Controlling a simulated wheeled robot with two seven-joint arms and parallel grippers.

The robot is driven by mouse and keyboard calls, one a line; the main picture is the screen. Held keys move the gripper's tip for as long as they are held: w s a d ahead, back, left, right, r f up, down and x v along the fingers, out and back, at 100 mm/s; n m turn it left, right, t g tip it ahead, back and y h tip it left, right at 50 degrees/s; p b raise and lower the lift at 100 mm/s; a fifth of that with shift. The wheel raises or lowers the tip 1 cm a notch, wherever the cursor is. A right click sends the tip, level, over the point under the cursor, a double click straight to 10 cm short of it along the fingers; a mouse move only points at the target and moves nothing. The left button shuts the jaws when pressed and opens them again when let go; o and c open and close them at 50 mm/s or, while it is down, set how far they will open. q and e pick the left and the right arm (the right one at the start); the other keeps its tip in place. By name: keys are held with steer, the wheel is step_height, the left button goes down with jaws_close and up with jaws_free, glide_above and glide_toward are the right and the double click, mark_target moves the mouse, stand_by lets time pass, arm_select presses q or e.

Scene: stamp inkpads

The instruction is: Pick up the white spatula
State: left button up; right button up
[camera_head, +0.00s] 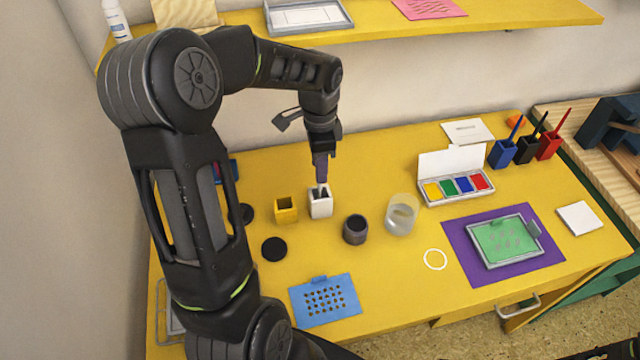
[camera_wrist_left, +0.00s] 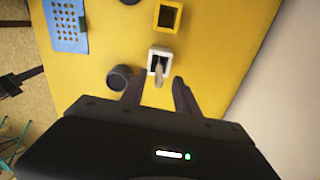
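The white spatula (camera_wrist_left: 160,72) stands in a small square white holder (camera_wrist_left: 164,53), its pale handle pointing up toward the wrist camera. In the head view the white holder (camera_head: 320,206) is on the yellow table, directly under my left gripper (camera_head: 321,175). In the left wrist view my left gripper (camera_wrist_left: 158,82) is open, with one finger on each side of the handle and gaps visible. In the head view the fingers largely hide the spatula. My right gripper does not show clearly in either view.
A yellow holder (camera_head: 286,210) stands just left of the white one. A dark round cup (camera_head: 355,230) and a clear glass (camera_head: 401,216) stand to the right. A blue stencil card (camera_head: 325,300) lies in front. A yellow shelf (camera_head: 450,28) runs above the table.

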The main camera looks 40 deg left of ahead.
mark_target(320, 189)
arm_select(q)
step_height(320, 189, down, 4)
steer(key=shift+f+p, duration=0.25)
steer(key=shift+p, duration=0.25)
steer(key=shift+c, duration=0.5)
jaws_close()
